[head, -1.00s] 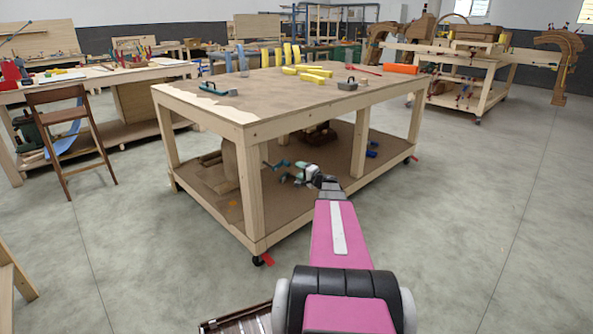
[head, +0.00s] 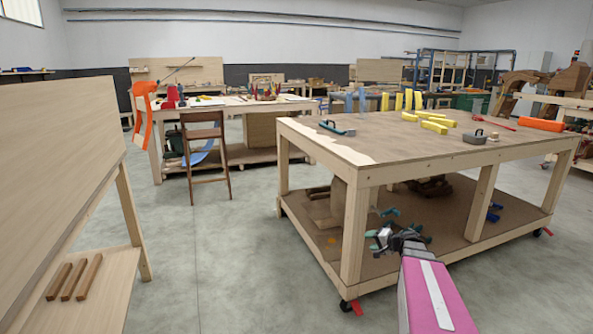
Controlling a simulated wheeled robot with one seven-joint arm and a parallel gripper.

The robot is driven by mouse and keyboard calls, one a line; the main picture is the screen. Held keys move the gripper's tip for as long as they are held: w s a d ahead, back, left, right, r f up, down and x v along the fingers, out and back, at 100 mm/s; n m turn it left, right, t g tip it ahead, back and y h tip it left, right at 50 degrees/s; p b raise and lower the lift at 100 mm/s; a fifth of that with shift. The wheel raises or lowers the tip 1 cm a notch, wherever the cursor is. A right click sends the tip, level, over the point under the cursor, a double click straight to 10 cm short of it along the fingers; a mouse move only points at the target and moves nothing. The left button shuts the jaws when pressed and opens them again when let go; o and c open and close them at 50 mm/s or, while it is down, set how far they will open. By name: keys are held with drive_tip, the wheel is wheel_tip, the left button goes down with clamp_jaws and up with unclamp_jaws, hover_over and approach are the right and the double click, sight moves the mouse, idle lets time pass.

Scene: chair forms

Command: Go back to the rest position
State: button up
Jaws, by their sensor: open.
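My gripper (head: 388,236) is at the end of my pink arm, in the lower right of the head view. It is small and seen from behind against the lower shelf of the large wooden workbench (head: 357,215). It is open, and I see nothing held in it. Dark and teal shapes around the fingers make their outline hard to separate from things on the shelf.
A tall wooden board (head: 60,180) with a low shelf stands close at the left, with wooden sticks (head: 75,278) on it. A brown chair (head: 204,150) stands by the back table (head: 236,104). Grey floor between board and workbench is clear.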

drive_tip(key=s+a+f+n+g+h, duration=0.2)
drive_tip(key=s+a+n+g+h, duration=0.1)
drive_tip(key=s, duration=0.7)
drive_tip(key=s+a+f+n+g+h, duration=0.3)
drive_tip(key=s+a+g+h, duration=0.2)
drive_tip(key=s+a, duration=0.5)
drive_tip(key=shift+s+f+n+g+h, duration=0.25)
drive_tip(key=shift+s+n+g+h, duration=0.2)
drive_tip(key=shift+g, duration=0.45)
